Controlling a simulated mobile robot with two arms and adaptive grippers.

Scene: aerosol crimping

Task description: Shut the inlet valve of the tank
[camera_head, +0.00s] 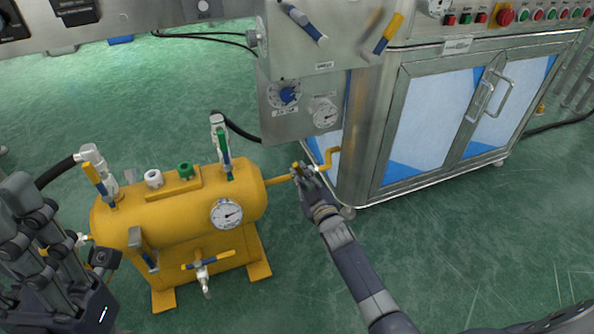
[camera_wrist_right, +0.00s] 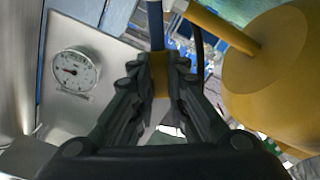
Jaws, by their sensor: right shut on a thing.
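The yellow tank (camera_head: 170,215) stands on the floor at left of centre in the head view; its end also shows in the right wrist view (camera_wrist_right: 275,70). A yellow pipe (camera_head: 278,180) runs from its right end toward the cabinet. My right gripper (camera_head: 302,172) is at this pipe, between tank and cabinet. In the right wrist view its fingers are shut on a yellow and blue valve lever (camera_wrist_right: 155,25). The fingers hide most of the valve. My left gripper (camera_head: 75,270) is at the lower left, beside the tank; its fingertips are unclear.
The tank carries other levers, including a yellow and blue one (camera_head: 95,178) and a green one (camera_head: 225,150), and a gauge (camera_head: 227,213). A steel cabinet (camera_head: 385,130) stands close on the right. A panel with a gauge (camera_head: 325,113) hangs above the pipe.

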